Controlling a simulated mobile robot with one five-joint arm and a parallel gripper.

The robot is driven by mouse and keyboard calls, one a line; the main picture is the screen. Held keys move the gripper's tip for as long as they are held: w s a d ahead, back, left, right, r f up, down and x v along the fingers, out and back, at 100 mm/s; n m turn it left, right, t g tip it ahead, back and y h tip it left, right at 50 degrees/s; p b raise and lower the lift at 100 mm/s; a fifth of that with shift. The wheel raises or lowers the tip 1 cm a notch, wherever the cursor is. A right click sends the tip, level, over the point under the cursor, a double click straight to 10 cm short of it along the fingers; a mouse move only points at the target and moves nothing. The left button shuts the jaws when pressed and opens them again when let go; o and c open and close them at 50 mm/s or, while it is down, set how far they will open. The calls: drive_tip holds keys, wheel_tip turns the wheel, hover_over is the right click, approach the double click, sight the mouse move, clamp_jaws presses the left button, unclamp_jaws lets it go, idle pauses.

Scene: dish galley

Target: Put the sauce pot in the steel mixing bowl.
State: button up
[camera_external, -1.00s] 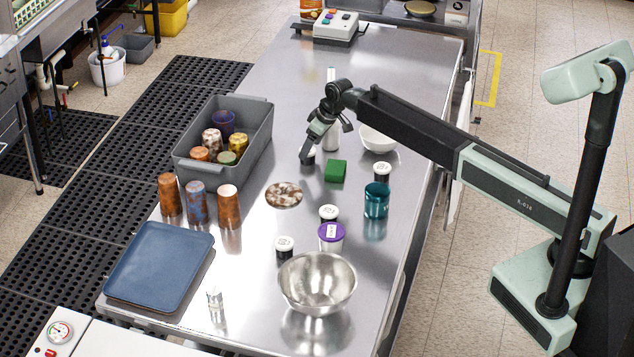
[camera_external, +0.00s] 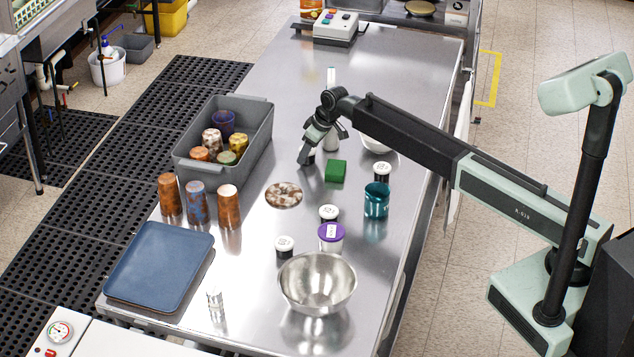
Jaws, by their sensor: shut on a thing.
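My gripper (camera_external: 306,157) is low over the middle of the table, behind and left of the green block. It is shut on a small dark pot (camera_external: 311,159), mostly hidden by the fingers; I take it for a sauce pot. Similar dark pots with white lids stand at the bowl's back left (camera_external: 285,246), behind the purple-lidded tub (camera_external: 329,213) and near the right edge (camera_external: 382,172). Whether the held pot touches the table I cannot tell.
A grey bin (camera_external: 253,146) with cups, several tall cups and a blue tray (camera_external: 160,264) stand left.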

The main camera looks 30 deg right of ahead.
drive_tip(key=shift+r+p, duration=0.4)
drive_tip(key=shift+r, duration=0.2)
wheel_tip(320, 180, up, 2)
drive_tip(key=shift+r+p, duration=0.25)
drive_tip(key=shift+p, duration=1)
drive_tip(key=s+d, duration=0.1)
drive_tip(key=s, duration=0.4)
drive_tip(key=s+d, duration=0.2)
drive_tip(key=s, duration=0.3)
drive_tip(key=s+d+r+p, duration=0.1)
drive_tip(key=s, duration=0.4)
drive_tip(key=shift+s+d, duration=0.15)
drive_tip(key=shift+d, duration=0.25)
